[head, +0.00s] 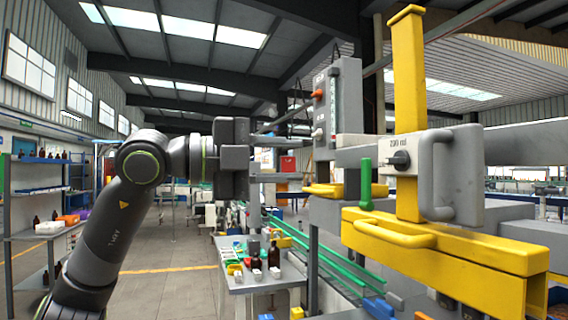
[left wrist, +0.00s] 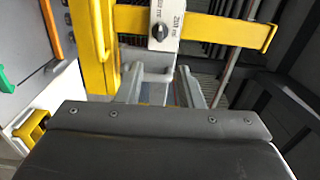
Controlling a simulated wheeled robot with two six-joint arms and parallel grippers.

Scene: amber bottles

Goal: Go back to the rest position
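My left arm comes in from the left in the head view and is raised. Its left gripper (head: 297,158) points right, with two fingers apart and nothing seen between them. In the left wrist view the two grey fingers (left wrist: 168,92) also stand apart, in front of yellow machine parts. Amber bottles (head: 274,256) stand on a small bench (head: 262,284) below and beyond the gripper. My right gripper is not in view.
A large machine with a yellow frame (head: 409,80) and grey handle (head: 436,175) fills the right, close beyond the left gripper. A shelf rack (head: 38,190) stands at far left. A green-railed conveyor (head: 335,262) runs below. Open floor (head: 165,285) lies left of the bench.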

